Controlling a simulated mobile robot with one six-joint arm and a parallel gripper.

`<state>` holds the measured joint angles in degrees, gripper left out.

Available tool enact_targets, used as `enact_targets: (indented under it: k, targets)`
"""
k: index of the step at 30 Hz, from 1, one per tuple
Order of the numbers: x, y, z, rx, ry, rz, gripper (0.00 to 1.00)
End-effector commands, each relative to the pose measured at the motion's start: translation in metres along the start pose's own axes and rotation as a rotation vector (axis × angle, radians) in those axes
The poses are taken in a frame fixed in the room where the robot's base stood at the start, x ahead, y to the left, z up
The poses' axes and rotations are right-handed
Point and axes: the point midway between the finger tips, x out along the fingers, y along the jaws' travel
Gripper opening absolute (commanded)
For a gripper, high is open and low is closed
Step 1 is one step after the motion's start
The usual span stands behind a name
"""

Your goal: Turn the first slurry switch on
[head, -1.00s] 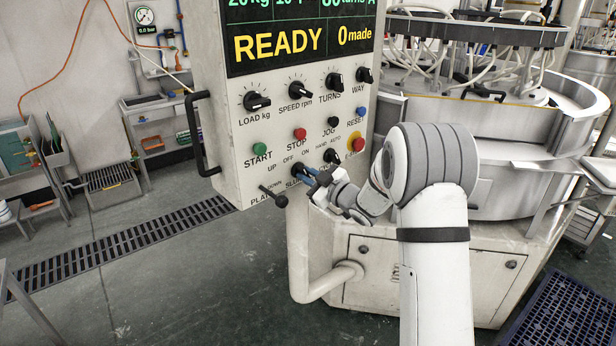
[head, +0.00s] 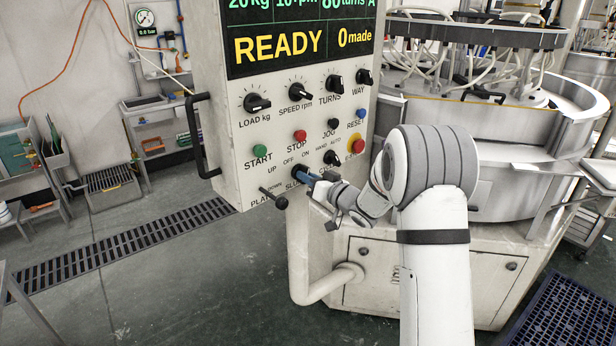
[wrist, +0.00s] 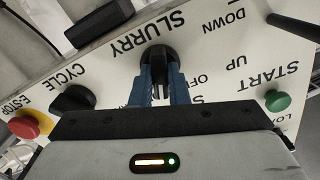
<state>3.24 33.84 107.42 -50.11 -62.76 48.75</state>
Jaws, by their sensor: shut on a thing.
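The slurry switch is a black rotary knob (wrist: 157,68) with OFF and ON marks, on the lower row of the pale control panel (head: 235,165). In the wrist view my gripper (wrist: 158,84) has its two blue fingers on either side of the knob, shut on it. In the head view my gripper (head: 305,176) reaches the panel from the right and covers most of the knob. The knob's exact pointing is hard to read behind the fingers.
The cycle knob (wrist: 74,99) and red E-stop (wrist: 24,127) are to one side of the slurry knob. The green start button (head: 260,151) and the platen lever (head: 281,202) are to the other. A black handle (head: 195,135) sticks out at the panel's left edge.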

Motion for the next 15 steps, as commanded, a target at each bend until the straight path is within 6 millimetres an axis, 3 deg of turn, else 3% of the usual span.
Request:
enact_targets:
  k: [15]
  targets:
    - [0.0,0.0002,-0.0011,0.183,0.002,0.0,0.0]
